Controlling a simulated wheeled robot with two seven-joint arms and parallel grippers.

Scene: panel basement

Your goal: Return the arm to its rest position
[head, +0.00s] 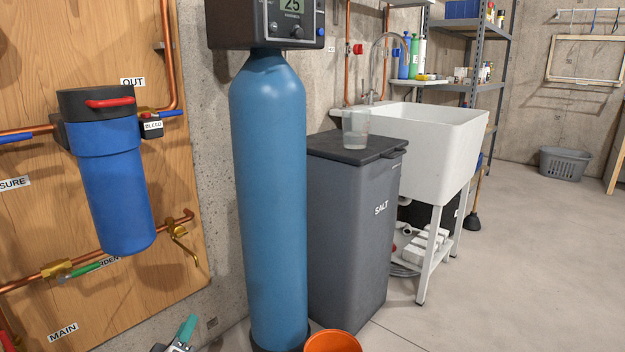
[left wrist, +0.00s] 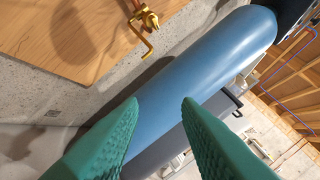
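My left gripper (head: 174,334) shows at the bottom edge of the head view, low in front of the wooden panel and left of the blue tank's foot. In the left wrist view its two green fingers (left wrist: 161,102) stand apart with nothing between them, so it is open and empty. The blue tank (left wrist: 205,70) lies beyond the fingertips there, tilted by the camera's angle. Most of my left arm is hidden below the head view. My right gripper is in neither view.
The wooden panel (head: 182,85) carries copper pipes, a blue filter housing (head: 112,185) and a brass valve (head: 177,231). The blue tank (head: 268,190) and a grey salt bin (head: 347,230) stand to the right. An orange bucket (head: 333,342) sits at the bottom. Open floor (head: 540,270) lies right.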

